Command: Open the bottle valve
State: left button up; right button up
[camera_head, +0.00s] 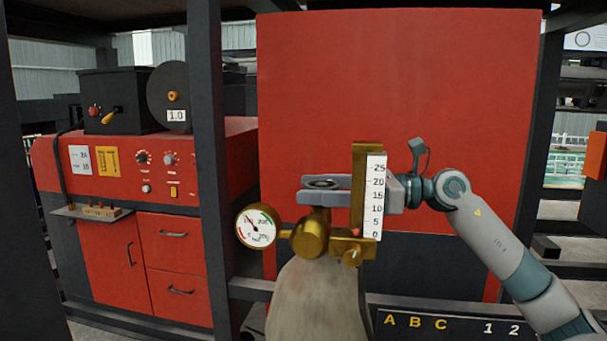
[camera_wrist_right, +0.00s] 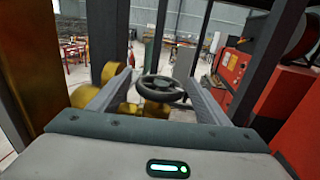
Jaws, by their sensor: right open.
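The grey gas bottle (camera_head: 315,300) stands upright at the lower middle of the head view, with brass fittings on top. Its dark round valve handwheel (camera_head: 323,184) sits above the brass body (camera_head: 310,236). My right gripper (camera_head: 304,190) comes in from the right at the height of the wheel. In the right wrist view the handwheel (camera_wrist_right: 160,88) shows between the open fingers (camera_wrist_right: 158,84), close to their tips. I cannot tell whether either finger touches it. My left gripper is not in view.
A round gauge (camera_head: 257,227) sticks out left of the brass body. An upright brass flow meter with a white scale (camera_head: 375,195) stands right by my right gripper. A red panel (camera_head: 400,80) is behind, and a red welding cabinet (camera_head: 150,170) stands at left.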

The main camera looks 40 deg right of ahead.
jog(key=shift+p+x, duration=0.6)
jog(key=shift+x, duration=0.65)
jog(key=c, duration=1)
jog(key=shift+c, duration=0.2)
jog(key=shift+a+n+g+y, duration=0.1)
jog(key=shift+n+g+y, duration=0.2)
